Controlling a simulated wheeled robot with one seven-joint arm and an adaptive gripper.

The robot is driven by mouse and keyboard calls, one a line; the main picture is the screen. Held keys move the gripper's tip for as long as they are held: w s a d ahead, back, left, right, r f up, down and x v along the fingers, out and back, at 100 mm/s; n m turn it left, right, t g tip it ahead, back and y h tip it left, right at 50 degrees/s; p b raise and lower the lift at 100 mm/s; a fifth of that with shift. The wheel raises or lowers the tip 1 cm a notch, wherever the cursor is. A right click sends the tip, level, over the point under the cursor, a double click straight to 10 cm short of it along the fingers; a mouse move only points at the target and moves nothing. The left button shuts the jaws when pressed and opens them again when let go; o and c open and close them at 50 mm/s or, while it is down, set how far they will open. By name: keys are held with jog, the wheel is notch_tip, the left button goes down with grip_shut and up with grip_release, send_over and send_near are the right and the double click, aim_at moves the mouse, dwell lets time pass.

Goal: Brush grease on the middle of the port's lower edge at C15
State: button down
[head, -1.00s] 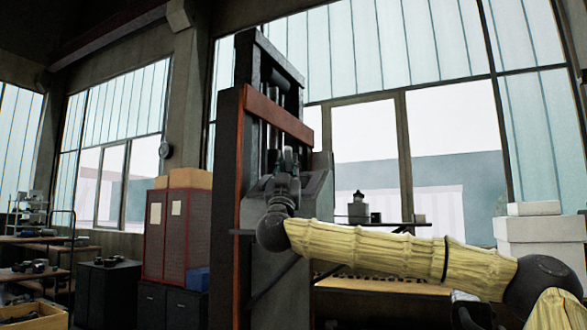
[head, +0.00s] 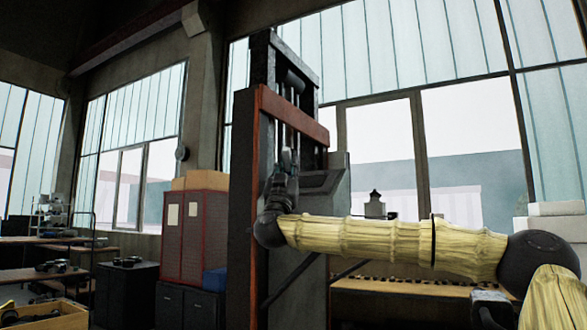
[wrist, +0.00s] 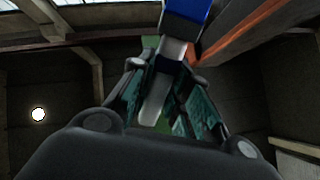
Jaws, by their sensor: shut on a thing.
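My gripper (head: 287,160) is raised in front of the tall dark frame with orange-red faces (head: 290,112). In the wrist view my gripper (wrist: 168,66) is shut on a brush-like tool (wrist: 156,98) with a pale grey-white shaft and a blue block at its far end. The shaft passes between the dark green finger pads, and the blue part sticks out beyond the fingertips.
A red cabinet (head: 194,238) with boxes on top stands left of the frame. A wooden bench (head: 385,286) runs behind my arm, with a grey canister (head: 375,204) above it. Dark low cabinets (head: 127,288) and a yellow-brown crate (head: 45,315) are at left. In the wrist view an orange-red beam (wrist: 246,32) passes close to the tool.

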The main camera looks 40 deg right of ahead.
jog(key=w+a, duration=0.2)
jog(key=w, duration=0.4)
jog(key=shift+w+a, duration=0.15)
jog(key=shift+a, duration=0.15)
dwell(0.6)
jog(key=s+a+r, duration=0.1)
jog(key=a+r, duration=0.2)
jog(key=r, duration=0.1)
jog(key=shift+s+a+r, duration=0.2)
jog(key=shift+s+r, duration=0.05)
jog(key=shift+r, duration=0.15)
dwell(0.5)
jog(key=shift+s+a+r, duration=0.15)
jog(key=shift+a+r, duration=0.25)
jog(key=shift+r, duration=0.2)
jog(key=shift+s+a+r, duration=0.15)
jog(key=shift+a+r, duration=0.25)
jog(key=shift+r, duration=0.2)
